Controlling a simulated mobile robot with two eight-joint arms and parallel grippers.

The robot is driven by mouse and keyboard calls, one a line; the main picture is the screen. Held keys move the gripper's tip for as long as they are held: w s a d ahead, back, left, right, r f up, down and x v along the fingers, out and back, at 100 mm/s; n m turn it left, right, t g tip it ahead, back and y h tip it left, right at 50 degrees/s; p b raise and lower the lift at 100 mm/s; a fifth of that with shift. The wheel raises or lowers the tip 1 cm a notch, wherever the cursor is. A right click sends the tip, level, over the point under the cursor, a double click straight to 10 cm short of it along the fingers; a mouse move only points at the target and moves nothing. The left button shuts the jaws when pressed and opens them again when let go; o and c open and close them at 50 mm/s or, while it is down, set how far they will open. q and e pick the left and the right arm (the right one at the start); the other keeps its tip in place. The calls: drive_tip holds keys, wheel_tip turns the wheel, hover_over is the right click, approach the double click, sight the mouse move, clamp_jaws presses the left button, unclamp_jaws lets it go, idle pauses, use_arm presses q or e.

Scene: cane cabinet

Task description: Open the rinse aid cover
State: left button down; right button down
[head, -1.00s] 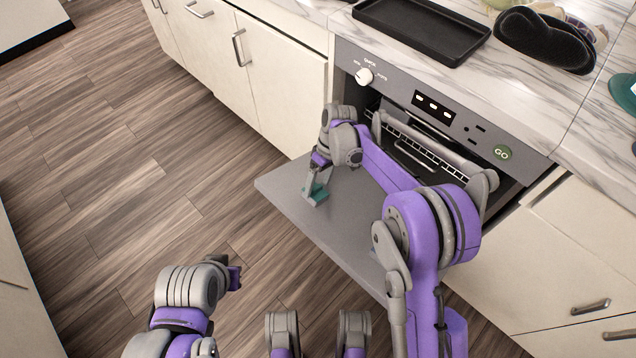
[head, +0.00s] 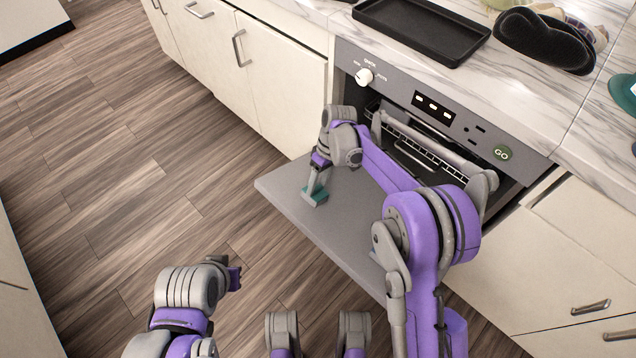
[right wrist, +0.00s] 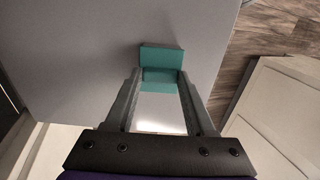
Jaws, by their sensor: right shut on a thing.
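The open dishwasher door (head: 285,195) lies lowered, with its inner face up. The teal rinse aid cover (head: 314,197) is on that face, near the door's outer end; it also shows in the right wrist view (right wrist: 162,55). My right gripper (head: 316,188) reaches down to the cover and is shut on it. In the right wrist view the fingertips (right wrist: 161,77) are on either side of its lower, darker part. Whether the cover is lifted I cannot tell. My left gripper (head: 234,278) is over the floor at lower left, its fingers unclear.
The dishwasher control panel (head: 430,105) has a white knob and a green GO button. The counter above holds a black tray (head: 420,28) and a dark object (head: 545,40). Cabinets (head: 280,85) flank the machine. The wooden floor (head: 110,170) to the left is clear.

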drive_tip(key=w+a, duration=0.3)
drive_tip(key=shift+w+a, duration=0.4)
drive_tip(key=shift+c, duration=1.2)
unclamp_jaws()
drive_tip(key=shift+r, duration=0.1)
drive_tip(key=p+v, duration=0.1)
drive_tip(key=v, duration=0.9)
drive_tip(key=shift+r+p, duration=0.25)
drive_tip(key=shift+p, duration=0.1)
drive_tip(key=shift+w+d, duration=0.1)
drive_tip(key=shift+d, duration=0.05)
